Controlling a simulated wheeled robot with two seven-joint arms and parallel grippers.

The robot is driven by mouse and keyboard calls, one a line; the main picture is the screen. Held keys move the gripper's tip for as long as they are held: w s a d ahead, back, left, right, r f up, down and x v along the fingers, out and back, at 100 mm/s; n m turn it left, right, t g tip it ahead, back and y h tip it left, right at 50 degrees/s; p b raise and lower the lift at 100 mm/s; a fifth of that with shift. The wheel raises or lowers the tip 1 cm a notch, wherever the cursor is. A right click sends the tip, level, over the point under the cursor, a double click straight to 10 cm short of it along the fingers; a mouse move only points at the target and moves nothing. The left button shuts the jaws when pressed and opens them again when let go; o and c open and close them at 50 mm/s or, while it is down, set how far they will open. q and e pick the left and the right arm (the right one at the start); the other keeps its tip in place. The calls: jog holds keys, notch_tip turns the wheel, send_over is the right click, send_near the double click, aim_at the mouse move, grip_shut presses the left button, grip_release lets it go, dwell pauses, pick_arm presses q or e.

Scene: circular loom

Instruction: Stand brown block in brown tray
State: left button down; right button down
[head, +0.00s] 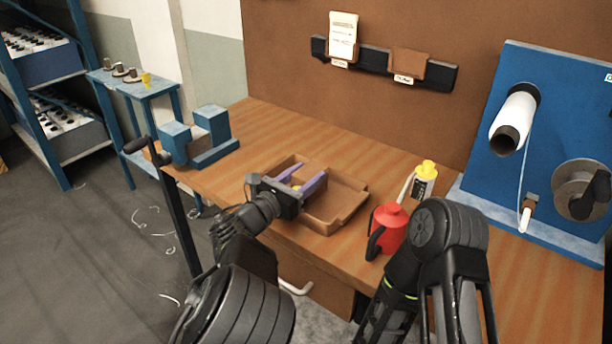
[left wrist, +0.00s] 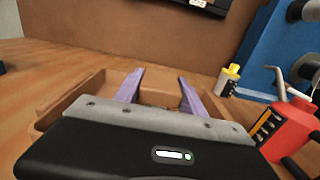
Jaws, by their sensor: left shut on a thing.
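The brown tray (head: 347,187) lies on the wooden bench, with a wide compartment at its right; it also shows in the left wrist view (left wrist: 88,88). My left gripper (head: 304,181) is over the tray's left part, its purple fingers apart with a thing between them. In the left wrist view a brown surface, seemingly the brown block (left wrist: 158,99), shows between the fingers (left wrist: 160,88). It blends with the tray's colour, and its lower part is hidden by the gripper body. I cannot tell whether it touches the tray floor. My right gripper is out of view.
A red oil can (head: 392,228) and a yellow-capped bottle (head: 424,180) stand right of the tray. A blue machine (head: 545,130) is at the far right. A blue bracket (head: 205,145) is at the left bench end. Bench space behind the tray is clear.

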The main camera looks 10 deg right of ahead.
pick_arm(q)
jog(key=shift+f, duration=0.1)
jog(key=c, duration=0.8)
grip_release()
jog(key=shift+o, duration=1)
jog(key=shift+f, duration=0.2)
jog(key=shift+b+v, duration=1.05)
jog(key=shift+v, duration=2.85)
jog(key=shift+r, duration=0.1)
